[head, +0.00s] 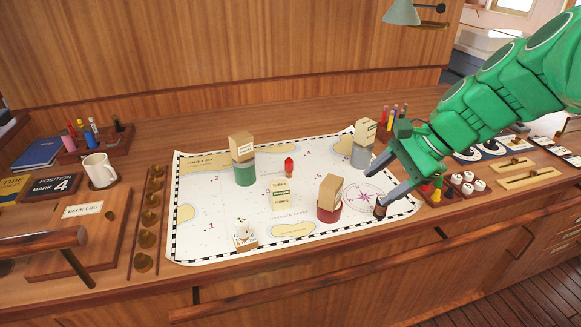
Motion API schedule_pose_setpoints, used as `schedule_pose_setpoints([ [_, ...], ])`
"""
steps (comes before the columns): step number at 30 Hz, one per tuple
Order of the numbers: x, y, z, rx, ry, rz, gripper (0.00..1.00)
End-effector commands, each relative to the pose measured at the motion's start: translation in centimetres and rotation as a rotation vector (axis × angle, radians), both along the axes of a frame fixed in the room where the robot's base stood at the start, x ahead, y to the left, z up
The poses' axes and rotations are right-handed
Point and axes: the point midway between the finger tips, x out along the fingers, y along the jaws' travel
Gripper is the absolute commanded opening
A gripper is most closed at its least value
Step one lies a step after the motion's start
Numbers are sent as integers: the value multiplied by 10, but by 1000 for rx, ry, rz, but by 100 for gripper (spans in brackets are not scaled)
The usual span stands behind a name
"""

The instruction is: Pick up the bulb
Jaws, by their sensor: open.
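A small red object (288,164) with a rounded, pointed top stands on the sea chart, right of the green cylinder; it may be the bulb, but it is too small to be sure. My gripper (376,196) reaches in from the right, low over the chart's right part near the compass rose. Its jaws are open, and I see nothing held between them. The red object is well to the left of my gripper and apart from it. Small red, yellow and green pieces (437,188) sit just right of my gripper, partly hidden by it.
On the chart (215,222) stand a green cylinder (244,174), a red cylinder (328,214) and a grey cylinder (360,157), each topped by a box. A small white figure on a block (244,236) is near the front. A mug (99,169) stands left.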

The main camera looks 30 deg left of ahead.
Motion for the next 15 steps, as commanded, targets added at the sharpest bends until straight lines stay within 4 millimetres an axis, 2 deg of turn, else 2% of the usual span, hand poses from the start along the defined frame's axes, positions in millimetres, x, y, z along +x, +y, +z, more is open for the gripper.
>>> schedule_pose_setpoints([
  [3,25,27,-2,45,46,-53,60],
  [15,97,114,-5,190,219,-232,60],
])
